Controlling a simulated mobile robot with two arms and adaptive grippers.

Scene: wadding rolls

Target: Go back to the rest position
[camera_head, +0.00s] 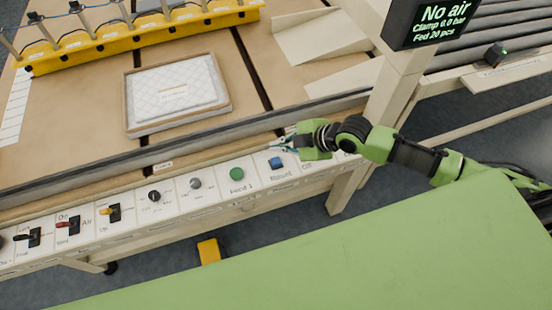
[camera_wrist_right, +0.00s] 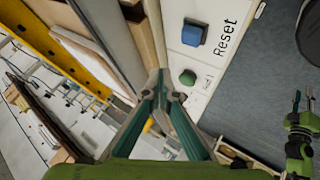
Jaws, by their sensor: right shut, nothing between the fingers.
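My right gripper (camera_head: 280,143) is above the machine's front edge, just behind the blue button (camera_head: 276,163). Its fingers are shut and empty. In the right wrist view the closed fingertips (camera_wrist_right: 160,78) point toward the panel, with the blue Reset button (camera_wrist_right: 194,33) and the green button (camera_wrist_right: 187,77) beyond them, apart from the fingers. A green and black gripper, apparently my left one (camera_wrist_right: 299,103), shows at the right edge of the right wrist view; whether its fingers are open is unclear. The left arm does not show in the head view.
The control panel (camera_head: 215,193) runs along the front with switches, knobs and the green button (camera_head: 237,174). A shallow tray (camera_head: 225,100) with a white quilted pad lies on the table. A post (camera_head: 392,92) stands behind my right arm; its display reads "No air".

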